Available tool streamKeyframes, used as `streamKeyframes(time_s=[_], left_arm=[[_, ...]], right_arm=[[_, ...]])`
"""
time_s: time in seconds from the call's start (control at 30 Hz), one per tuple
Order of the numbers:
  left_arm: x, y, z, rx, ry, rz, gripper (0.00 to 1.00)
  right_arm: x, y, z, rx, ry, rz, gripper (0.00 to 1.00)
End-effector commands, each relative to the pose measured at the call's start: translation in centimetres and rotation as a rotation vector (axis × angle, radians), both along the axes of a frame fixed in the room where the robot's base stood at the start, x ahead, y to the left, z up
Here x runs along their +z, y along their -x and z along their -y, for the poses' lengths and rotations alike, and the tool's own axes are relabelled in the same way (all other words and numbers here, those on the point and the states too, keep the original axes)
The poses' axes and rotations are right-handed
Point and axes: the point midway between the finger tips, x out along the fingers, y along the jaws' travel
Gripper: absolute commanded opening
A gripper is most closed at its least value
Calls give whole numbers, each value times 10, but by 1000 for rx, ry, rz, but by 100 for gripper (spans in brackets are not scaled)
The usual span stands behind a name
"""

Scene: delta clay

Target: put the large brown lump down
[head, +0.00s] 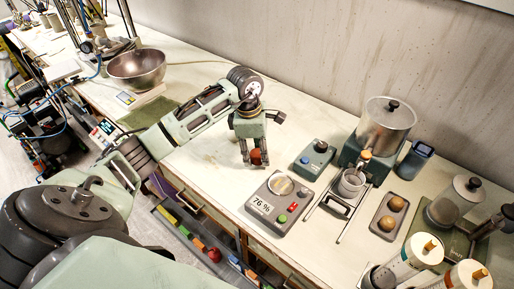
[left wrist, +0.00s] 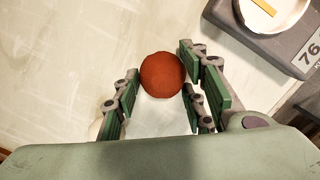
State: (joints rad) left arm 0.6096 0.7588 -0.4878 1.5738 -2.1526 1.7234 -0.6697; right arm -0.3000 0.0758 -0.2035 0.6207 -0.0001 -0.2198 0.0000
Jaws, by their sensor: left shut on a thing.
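The large brown lump (head: 256,157) is a reddish-brown ball between the fingers of my left gripper (head: 254,161). In the left wrist view the lump (left wrist: 162,74) sits between the tips of the green-padded fingers (left wrist: 160,90), which are shut on it. The gripper points down over the pale bench top, left of the grey scale. I cannot tell whether the lump touches the bench. My right gripper is not in view.
Bare bench (head: 205,155) lies left of the gripper. A metal bowl (head: 137,67) stands farther back.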

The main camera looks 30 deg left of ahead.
Motion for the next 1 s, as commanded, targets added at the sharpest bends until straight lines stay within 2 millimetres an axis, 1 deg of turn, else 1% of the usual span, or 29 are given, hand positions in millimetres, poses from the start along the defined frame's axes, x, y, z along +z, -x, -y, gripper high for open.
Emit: streamKeyframes(time_s=[0.23, 0.37, 0.4, 0.6, 0.87, 0.97, 1.0], left_arm=[[-1, -1, 0, 0, -1, 3, 9], [-5, -1, 0, 0, 0, 2, 9], [-4, 0, 0, 0, 0, 1, 41], [-4, 0, 0, 0, 0, 1, 58], [-3, 0, 0, 0, 0, 1, 58], [0, 0, 0, 0, 0, 1, 58], [2, -1, 0, 0, 0, 4, 58]], right_arm=[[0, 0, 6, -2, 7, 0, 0], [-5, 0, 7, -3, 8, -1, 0], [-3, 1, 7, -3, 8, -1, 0], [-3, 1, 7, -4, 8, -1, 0], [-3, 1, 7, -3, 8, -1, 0], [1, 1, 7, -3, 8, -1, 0], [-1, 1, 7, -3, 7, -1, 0]])
